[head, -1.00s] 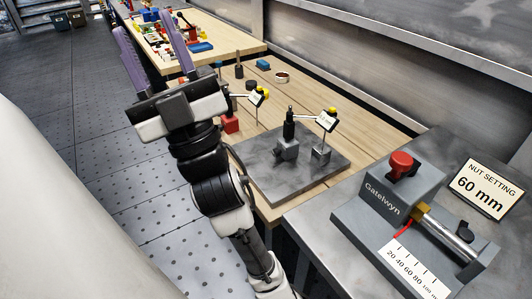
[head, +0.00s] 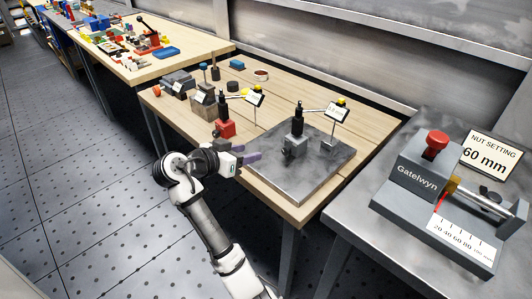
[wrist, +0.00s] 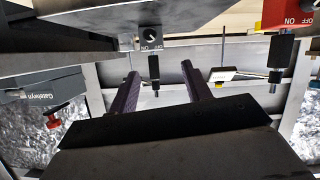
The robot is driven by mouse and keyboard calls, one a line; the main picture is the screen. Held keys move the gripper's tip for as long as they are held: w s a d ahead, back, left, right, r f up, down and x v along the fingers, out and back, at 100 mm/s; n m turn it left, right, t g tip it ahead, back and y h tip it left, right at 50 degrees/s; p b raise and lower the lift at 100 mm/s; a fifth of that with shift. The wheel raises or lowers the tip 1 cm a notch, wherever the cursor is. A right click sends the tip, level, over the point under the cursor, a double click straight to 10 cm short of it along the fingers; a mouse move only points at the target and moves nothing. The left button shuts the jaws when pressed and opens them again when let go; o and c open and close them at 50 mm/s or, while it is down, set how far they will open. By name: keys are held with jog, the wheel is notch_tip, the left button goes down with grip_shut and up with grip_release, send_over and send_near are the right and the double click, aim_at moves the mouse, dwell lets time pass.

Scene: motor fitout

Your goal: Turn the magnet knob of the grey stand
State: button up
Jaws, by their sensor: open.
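The grey stand (head: 294,148) is a small grey block with a black upright post, standing on the dark metal plate at the table's front. In the wrist view, which is upside down, its block (wrist: 135,40) shows a round dark magnet knob (wrist: 151,38) with a pale mark and the labels ON and OFF. My gripper (head: 250,155) is in front of the plate's left corner, with purple fingers pointing toward the grey stand. In the wrist view my gripper (wrist: 160,72) is open and empty. The knob appears between the finger directions, apart from them.
A red stand (head: 225,128) with its own ON/OFF labels stands left of the metal plate (head: 303,182). A tag (head: 338,112) on a thin arm is beside the grey stand. A Gatelwyn fixture (head: 430,190) stands right. Floor left of the table is clear.

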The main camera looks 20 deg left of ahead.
aim_at(284, 152)
jog(key=shift+m+h, duration=0.4)
jog(key=p+x, duration=0.1)
jog(key=x, duration=0.3)
jog(key=f+p+x, duration=0.1)
jog(key=x, duration=0.4)
jog(key=s+p+x, duration=0.1)
jog(key=x, duration=0.4)
jog(key=shift+d+f, duration=0.2)
jog(key=shift+d, duration=0.2)
